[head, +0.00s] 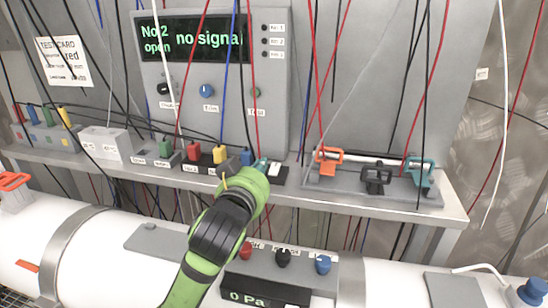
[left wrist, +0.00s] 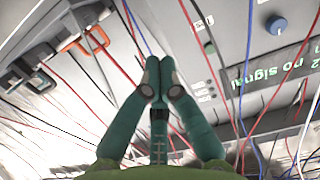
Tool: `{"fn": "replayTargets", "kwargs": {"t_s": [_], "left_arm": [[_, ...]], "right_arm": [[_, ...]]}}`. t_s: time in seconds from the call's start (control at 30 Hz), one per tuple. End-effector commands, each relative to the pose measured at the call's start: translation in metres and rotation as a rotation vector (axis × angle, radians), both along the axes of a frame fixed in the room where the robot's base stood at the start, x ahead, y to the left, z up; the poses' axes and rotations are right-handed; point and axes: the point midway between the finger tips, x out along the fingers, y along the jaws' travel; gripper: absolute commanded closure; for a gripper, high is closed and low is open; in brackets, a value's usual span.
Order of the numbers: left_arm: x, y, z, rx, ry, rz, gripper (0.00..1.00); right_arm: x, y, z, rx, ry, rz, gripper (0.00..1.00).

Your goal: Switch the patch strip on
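On the grey shelf, a strip of small blocks with green, red, yellow and blue plugs (head: 193,152) runs along the front; I take it to be the patch strip. At its right end is a small black-and-white piece (head: 280,173), perhaps its switch; its position cannot be told. My left gripper (head: 262,165) is right beside that piece, its hand hiding part of the strip's right end. In the left wrist view its teal fingers (left wrist: 160,78) are together, with nothing seen between them. Whether they touch the strip is unclear. My right gripper is not in view.
A panel display (head: 195,38) reads "No 2 open" and "no signal". Orange, black and teal clamps (head: 376,178) stand on a plate to the right. Many hanging wires cross the space. A white pipe (head: 110,250) with a "0 Pa" box (head: 262,294) runs below the shelf.

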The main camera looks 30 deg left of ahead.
Motion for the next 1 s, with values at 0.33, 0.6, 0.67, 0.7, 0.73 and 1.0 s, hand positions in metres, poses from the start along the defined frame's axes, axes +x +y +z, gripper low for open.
{"fn": "replayTargets", "kwargs": {"t_s": [0.33,0.6,0.67,0.7,0.73,1.0], "left_arm": [[0.015,0.004,0.001,0.002,0.001,0.001,1.0],[0.065,0.017,-0.003,0.001,0.003,0.002,1.0],[0.076,0.02,-0.005,0.001,0.004,0.002,1.0],[0.083,0.022,-0.005,0.001,0.003,0.002,1.0],[0.088,0.024,-0.006,0.002,0.002,0.002,1.0],[0.101,0.026,-0.04,0.001,0.004,0.001,1.0]], "right_arm": [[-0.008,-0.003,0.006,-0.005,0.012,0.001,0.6],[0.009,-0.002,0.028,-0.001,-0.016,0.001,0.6],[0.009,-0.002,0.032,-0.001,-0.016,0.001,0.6],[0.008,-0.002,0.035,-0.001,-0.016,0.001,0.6],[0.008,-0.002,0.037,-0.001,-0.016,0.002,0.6],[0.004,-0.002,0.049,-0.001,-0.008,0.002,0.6]]}}
